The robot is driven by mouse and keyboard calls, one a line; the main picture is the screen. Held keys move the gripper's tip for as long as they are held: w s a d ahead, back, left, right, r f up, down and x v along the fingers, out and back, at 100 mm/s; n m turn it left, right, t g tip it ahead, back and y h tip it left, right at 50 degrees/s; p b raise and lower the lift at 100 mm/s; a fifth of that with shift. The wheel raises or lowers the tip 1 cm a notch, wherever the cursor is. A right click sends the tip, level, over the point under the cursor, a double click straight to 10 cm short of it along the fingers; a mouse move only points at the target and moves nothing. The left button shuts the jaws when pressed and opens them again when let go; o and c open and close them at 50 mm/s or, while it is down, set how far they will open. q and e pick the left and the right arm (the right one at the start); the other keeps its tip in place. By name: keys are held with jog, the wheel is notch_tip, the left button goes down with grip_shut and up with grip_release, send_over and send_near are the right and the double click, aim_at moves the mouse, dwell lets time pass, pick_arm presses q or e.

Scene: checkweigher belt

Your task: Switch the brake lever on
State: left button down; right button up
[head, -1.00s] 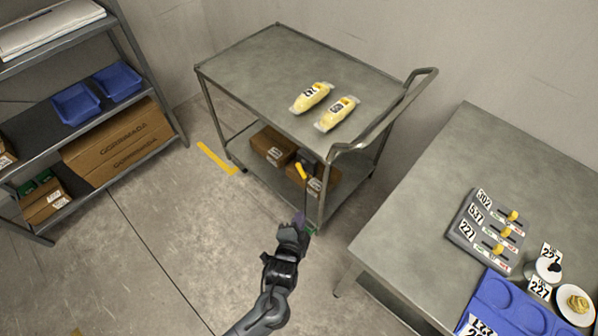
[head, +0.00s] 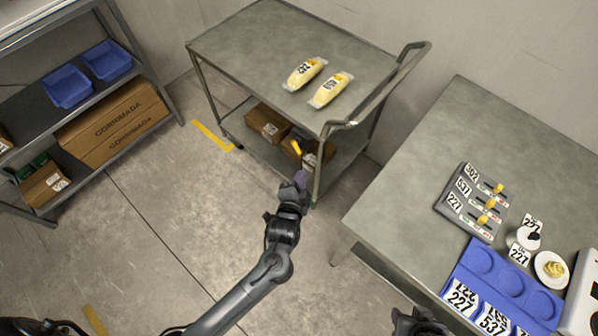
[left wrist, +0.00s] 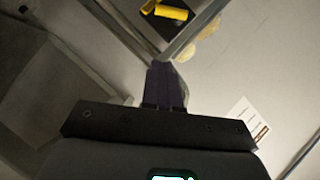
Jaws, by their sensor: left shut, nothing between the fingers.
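The brake lever (head: 296,147) has a yellow handle and sits by the near corner leg of the steel cart (head: 250,60), below its top. In the left wrist view a yellow handle (left wrist: 165,11) shows at the top edge, beyond the fingertips and apart from them. My left gripper (head: 301,178) is shut and empty, just below the lever in the head view. Its closed dark fingers (left wrist: 165,85) fill the middle of the wrist view. A dark part of my right arm's end (head: 418,322) shows at the bottom edge; its fingers cannot be made out.
Two yellow packs (head: 305,73) lie on the cart top, and brown boxes (head: 267,122) stand on its lower shelf. A steel table (head: 400,175) at right holds a panel with yellow sliders (head: 472,204) and a blue tray (head: 470,262). Floor left of the cart is clear.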

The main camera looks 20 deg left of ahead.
pick_arm(q)
jog(key=s+a+f+b+x, duration=0.1)
jog(key=b+x, duration=0.3)
jog(key=x, duration=0.7)
jog(key=shift+w+a+f, duration=0.35)
jog(key=shift+w+a, duration=0.05)
jog(key=shift+a, duration=0.25)
